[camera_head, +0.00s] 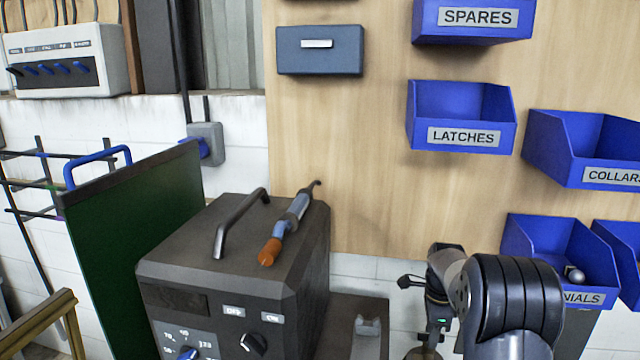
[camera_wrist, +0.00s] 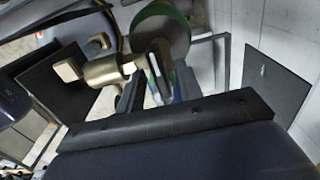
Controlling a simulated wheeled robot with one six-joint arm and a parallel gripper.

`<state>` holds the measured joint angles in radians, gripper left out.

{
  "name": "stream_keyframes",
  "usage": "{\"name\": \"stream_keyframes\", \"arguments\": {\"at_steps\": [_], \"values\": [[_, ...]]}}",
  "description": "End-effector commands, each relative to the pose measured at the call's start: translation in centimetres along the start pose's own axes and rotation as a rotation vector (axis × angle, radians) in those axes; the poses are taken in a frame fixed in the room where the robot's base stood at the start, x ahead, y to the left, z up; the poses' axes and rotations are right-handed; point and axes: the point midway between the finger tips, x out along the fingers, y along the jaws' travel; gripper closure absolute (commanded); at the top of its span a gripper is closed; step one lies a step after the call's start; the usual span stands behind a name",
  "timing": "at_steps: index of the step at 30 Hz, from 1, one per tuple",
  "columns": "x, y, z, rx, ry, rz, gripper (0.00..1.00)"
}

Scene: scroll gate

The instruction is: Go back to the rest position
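My gripper's fingers cannot be made out there.
A dark welding machine (camera_head: 235,250) with a handle stands at lower centre, a torch-like tool (camera_head: 288,228) lying on top. A green panel (camera_head: 130,220) leans left of it. Blue bins, including LATCHES (camera_head: 462,115) and COLLARS (camera_head: 585,150), hang on the wooden board (camera_head: 350,170).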

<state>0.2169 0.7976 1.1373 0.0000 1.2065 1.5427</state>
Motion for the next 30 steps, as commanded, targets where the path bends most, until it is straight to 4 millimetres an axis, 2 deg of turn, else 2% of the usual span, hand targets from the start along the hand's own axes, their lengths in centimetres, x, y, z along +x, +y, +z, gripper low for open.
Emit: {"name": "stream_keyframes", "arguments": {"at_steps": [5, 10, 24, 30], "values": [[-0.2, 0.0, 0.0, 0.008, 0.0, -0.001, 0.66], [-1.9, -0.1, 0.0, 0.027, 0.0, -0.004, 0.66], [-11.1, -0.1, 0.0, 0.027, 0.0, -0.006, 0.66], [-6.6, 0.1, 0.0, 0.026, 0.0, 0.005, 0.66]]}}
